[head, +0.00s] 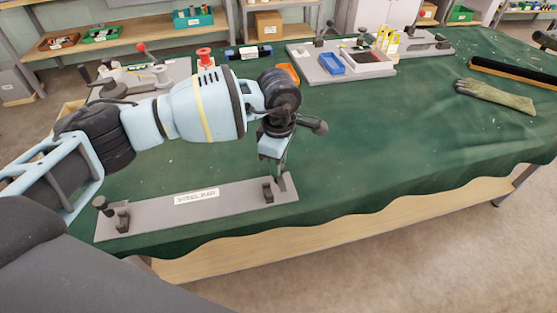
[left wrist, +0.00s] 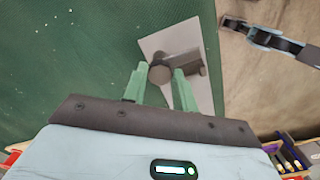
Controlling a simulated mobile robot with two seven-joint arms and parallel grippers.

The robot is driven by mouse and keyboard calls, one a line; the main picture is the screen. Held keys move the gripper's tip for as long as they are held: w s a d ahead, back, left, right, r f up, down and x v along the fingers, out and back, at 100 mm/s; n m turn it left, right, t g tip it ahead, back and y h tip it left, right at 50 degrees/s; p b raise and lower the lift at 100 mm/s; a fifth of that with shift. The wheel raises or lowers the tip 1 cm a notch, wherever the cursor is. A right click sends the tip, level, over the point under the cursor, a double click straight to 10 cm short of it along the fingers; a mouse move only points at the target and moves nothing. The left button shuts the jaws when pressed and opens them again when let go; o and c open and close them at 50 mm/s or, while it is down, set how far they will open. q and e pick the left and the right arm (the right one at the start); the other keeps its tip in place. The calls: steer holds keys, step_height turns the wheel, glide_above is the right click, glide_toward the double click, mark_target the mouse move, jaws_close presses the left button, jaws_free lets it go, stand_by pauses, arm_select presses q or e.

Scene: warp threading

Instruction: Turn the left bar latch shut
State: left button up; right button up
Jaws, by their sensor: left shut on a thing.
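The grey steel bar plate (head: 237,195), with a white label, lies near the front edge of the green-covered table. A dark knob latch (head: 103,206) stands at its left end, with a dark bracket beside it. At the right end, my left gripper (head: 281,172) points down at another latch, partly hidden behind it. In the left wrist view, my left gripper's green fingers (left wrist: 160,88) are shut on this right-end latch's dark round knob (left wrist: 160,75). A dark block sits just right of the knob on the plate.
A glove (head: 496,95) and a long dark brush (head: 515,72) lie at the right. The cloth right of the plate is clear.

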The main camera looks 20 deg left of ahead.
arm_select(q)
steer(key=o, duration=1)
steer(key=shift+c, duration=0.2)
steer(key=shift+r, duration=3.95)
